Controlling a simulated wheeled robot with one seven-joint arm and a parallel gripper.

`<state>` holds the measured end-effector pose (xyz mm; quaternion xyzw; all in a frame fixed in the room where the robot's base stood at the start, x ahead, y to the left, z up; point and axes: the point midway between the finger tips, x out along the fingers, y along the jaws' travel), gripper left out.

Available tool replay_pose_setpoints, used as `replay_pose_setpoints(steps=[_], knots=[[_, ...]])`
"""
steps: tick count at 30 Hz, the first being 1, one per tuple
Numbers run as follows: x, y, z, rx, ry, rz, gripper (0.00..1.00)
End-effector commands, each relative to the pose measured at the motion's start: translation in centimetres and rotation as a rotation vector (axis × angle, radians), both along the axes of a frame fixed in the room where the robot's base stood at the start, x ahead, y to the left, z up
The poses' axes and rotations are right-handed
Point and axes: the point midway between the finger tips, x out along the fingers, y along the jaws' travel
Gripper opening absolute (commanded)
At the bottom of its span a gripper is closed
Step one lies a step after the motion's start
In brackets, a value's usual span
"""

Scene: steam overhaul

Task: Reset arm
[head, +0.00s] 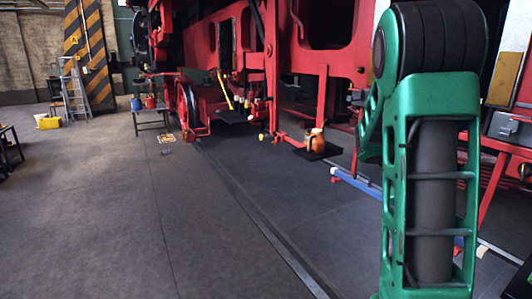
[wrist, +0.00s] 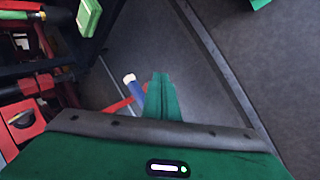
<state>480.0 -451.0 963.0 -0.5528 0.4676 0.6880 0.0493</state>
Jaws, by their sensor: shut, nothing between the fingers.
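My green gripper (wrist: 161,80) shows in the wrist view. Its two fingers are pressed together with nothing between them, and they point over the dark floor. My green and black arm fills the right side of the head view, but the gripper itself is not seen there. A blue and white cylindrical piece (wrist: 135,92) lies beyond and just left of the fingers in the wrist view. I cannot tell how far below the fingers it is.
A large red locomotive frame (head: 285,60) stands along the back and right. An orange rounded object (head: 315,138) sits beside it. A small bench (head: 150,122), a stepladder (head: 74,88) and a yellow bucket (head: 48,122) stand at the back left.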

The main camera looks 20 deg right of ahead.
Motion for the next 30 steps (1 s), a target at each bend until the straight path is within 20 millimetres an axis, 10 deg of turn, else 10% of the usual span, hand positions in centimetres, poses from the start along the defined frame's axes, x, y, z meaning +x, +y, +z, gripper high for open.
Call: replay_pose_setpoints(steps=[18, 30], knots=[[-3.6, 22.1, 0.9, 0.448, -0.323, 0.158, 0.00], [-6.3, 27.8, 1.1, 0.538, -0.349, 0.224, 0.00]])
